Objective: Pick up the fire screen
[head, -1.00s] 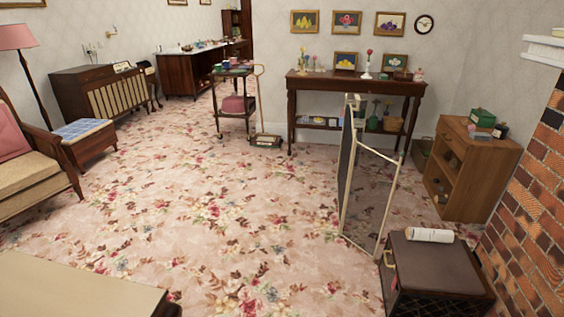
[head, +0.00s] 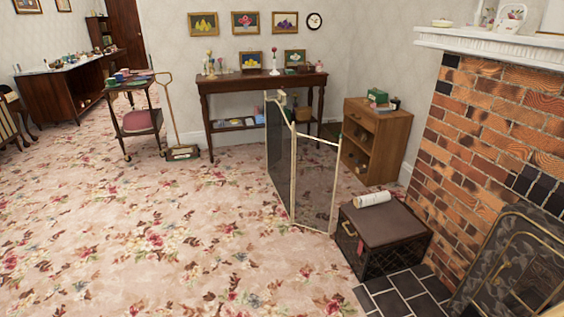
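A folding fire screen (head: 315,180) with a pale frame and dark see-through panels stands upright on the carpet, near the middle of the head view. Its panels are set at an angle to each other. Its right panel's lower edge is close to a dark box; I cannot tell whether they touch. My gripper is not in view.
The dark box (head: 388,226) with a rolled paper (head: 372,198) on top stands on the right. Behind are a wooden cabinet (head: 388,145) and a console table (head: 225,85). A brick fireplace (head: 478,125) with dark hearth tiles (head: 405,292) fills the right. Carpet (head: 140,225) at left is clear.

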